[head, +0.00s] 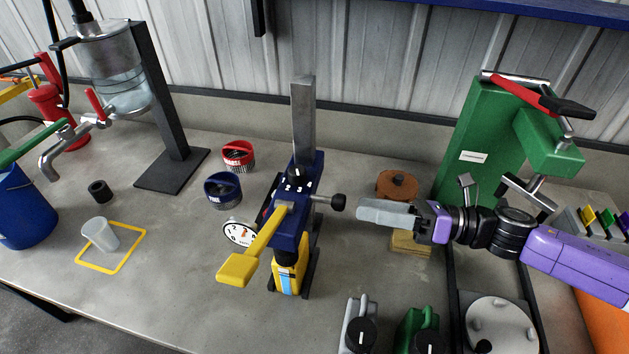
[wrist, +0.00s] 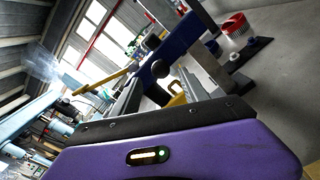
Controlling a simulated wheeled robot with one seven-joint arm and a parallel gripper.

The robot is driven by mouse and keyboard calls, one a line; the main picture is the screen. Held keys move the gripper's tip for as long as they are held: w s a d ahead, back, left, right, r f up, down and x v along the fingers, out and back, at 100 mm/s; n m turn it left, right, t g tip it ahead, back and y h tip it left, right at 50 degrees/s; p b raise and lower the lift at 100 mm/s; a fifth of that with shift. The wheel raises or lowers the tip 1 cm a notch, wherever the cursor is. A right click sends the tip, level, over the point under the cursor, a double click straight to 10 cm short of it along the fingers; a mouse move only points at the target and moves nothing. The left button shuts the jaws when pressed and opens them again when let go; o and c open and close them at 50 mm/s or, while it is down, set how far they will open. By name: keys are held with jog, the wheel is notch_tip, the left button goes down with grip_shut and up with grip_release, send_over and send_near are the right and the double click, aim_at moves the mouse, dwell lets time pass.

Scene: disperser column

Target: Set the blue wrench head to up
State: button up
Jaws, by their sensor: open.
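The blue head (head: 292,205) is on an upright grey column (head: 303,110) near the middle of the bench in the head view. A yellow lever (head: 250,255) slopes from it down toward the front left. A black knob (head: 338,202) sticks out from its right side. In the wrist view the blue head (wrist: 182,40) is ahead of the fingers, with the yellow lever (wrist: 105,80) to its left. My gripper (head: 362,211) is open, with pale grey fingers, just right of the black knob with a small gap. It appears empty; the finger opening is mostly edge-on in the head view.
A brown round pot (head: 397,185) and a tan block (head: 410,244) are close by my gripper. A green press (head: 480,140) stands at the right. A round gauge (head: 240,233), a red cup (head: 238,155) and a blue cup (head: 222,190) are left of the column. Bench at front centre-left is clear.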

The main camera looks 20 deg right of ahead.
aim_at(331, 198)
jog(key=p+x, duration=0.1)
jog(key=x, duration=0.7)
jog(key=shift+w+p, duration=0.15)
jog(key=shift+p, duration=0.25)
jog(key=shift+c, duration=0.4)
grip_shut()
jog(key=shift+d+r, duration=0.1)
dwell(0.6)
